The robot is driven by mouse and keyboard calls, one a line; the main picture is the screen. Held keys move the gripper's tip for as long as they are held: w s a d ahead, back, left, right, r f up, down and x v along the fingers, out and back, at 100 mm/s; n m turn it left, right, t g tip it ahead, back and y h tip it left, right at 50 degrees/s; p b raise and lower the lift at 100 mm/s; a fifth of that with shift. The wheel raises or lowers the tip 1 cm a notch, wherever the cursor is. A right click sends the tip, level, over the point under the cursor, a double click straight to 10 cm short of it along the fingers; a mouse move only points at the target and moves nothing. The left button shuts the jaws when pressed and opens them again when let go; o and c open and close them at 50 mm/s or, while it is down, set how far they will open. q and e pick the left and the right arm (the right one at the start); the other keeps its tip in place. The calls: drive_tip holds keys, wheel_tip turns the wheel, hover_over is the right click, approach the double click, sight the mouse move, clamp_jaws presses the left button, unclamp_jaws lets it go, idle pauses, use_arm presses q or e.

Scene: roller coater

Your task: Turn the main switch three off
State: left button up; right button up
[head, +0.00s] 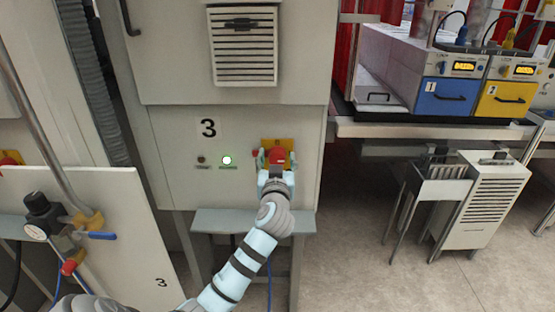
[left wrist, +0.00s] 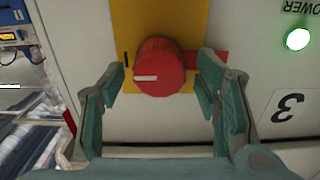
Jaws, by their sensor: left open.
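The main switch three is a red rotary knob (head: 277,156) on a yellow plate, on the grey cabinet panel marked 3. In the left wrist view the red knob (left wrist: 160,68) sits between the fingers, with a red bar reaching to the right behind it. My left gripper (head: 274,163) is in front of the switch. In the left wrist view its two fingers (left wrist: 166,75) are spread on either side of the knob, with a gap on both sides. The green power lamp (head: 227,160) is lit; it also shows in the left wrist view (left wrist: 298,39). My right gripper is out of view.
A dark lamp (head: 202,160) is left of the green one. A small grey shelf (head: 238,221) juts out below the switch. A gauge and valve (head: 62,225) stand at the left. Blue (head: 447,97) and yellow (head: 505,99) units sit on a bench at the right. Open floor lies lower right.

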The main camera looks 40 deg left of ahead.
use_arm(q)
drive_tip(key=c, duration=1.1)
drive_tip(key=shift+c, duration=0.2)
